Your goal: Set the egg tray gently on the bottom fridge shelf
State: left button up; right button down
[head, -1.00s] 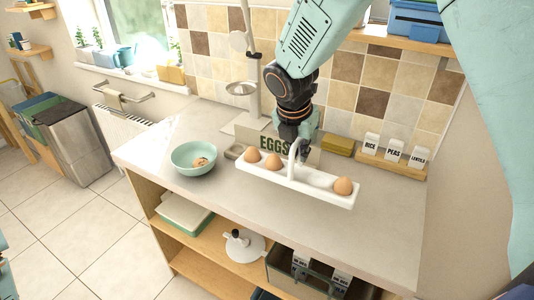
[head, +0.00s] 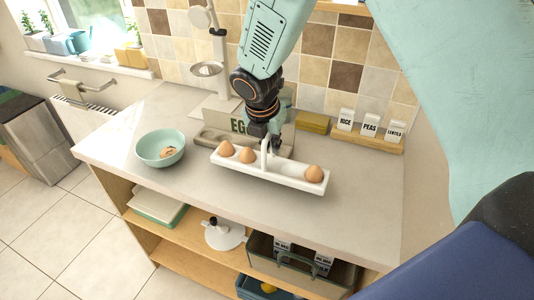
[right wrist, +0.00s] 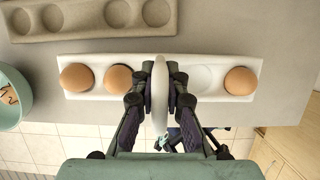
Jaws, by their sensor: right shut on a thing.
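The white egg tray (head: 287,178) has an upright central handle and holds three brown eggs, two at its left end and one (head: 314,173) at its right end. My right gripper (head: 270,143) is shut on the tray's handle. In the right wrist view the fingers (right wrist: 158,100) close on the handle (right wrist: 160,90) from both sides, and an empty cup shows left of the right egg. The tray looks level over the counter; I cannot tell whether it touches. My left gripper and the fridge shelf are not in view.
A green bowl (head: 160,149) with eggshell stands left of the tray on the counter (head: 200,190). Behind are the grey EGGS holder (head: 215,140), a kitchen scale (head: 207,69), a yellow sponge (head: 313,122) and labelled jars (head: 370,125). An open shelf (head: 185,232) holds items below.

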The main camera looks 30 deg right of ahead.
aim_at(271, 159)
jog(key=shift+w+f, duration=0.2)
jog(key=shift+f, duration=0.2)
jog(key=f, duration=0.2)
jog(key=f+b, duration=0.1)
jog(key=shift+s+d+f, duration=0.1)
jog(key=shift+s, duration=0.2)
jog(key=shift+w+f, duration=0.1)
jog(key=shift+w, duration=0.15)
jog(key=c, duration=1.6)
grip_release()
jog(key=shift+o, duration=1.1)
jog(key=shift+s, duration=0.2)
jog(key=shift+w, duration=0.1)
